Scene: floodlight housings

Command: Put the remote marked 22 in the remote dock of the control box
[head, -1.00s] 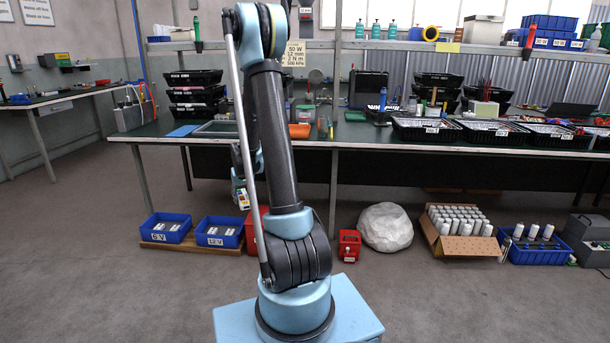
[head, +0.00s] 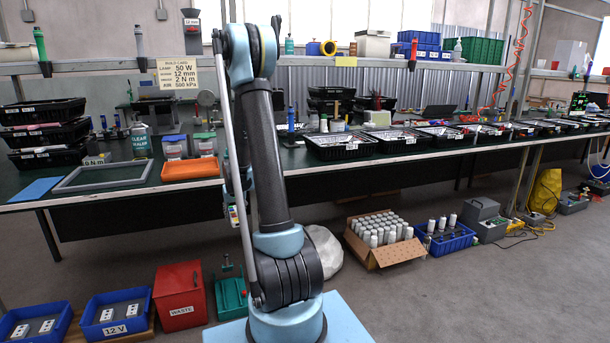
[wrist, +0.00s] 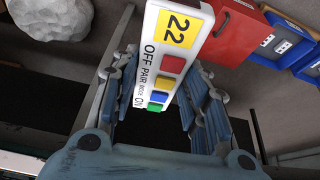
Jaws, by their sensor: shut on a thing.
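The remote (wrist: 172,55) is white with a yellow label reading 22 and red, yellow, blue and green buttons beside printed words. It sits between the fingers of my gripper (wrist: 160,92), which is shut on it. In the head view the remote (head: 233,216) shows low beside my arm, in front of the bench. My gripper is mostly hidden behind my arm there. I cannot pick out the control box or its remote dock for certain in either view.
A long bench (head: 420,157) carries several black trays and an orange tray (head: 190,168). On the floor stand blue bins (head: 116,325), a red waste box (head: 181,295), a carton of white cylinders (head: 383,253) and a yellow bag (head: 545,191). Open floor lies at front right.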

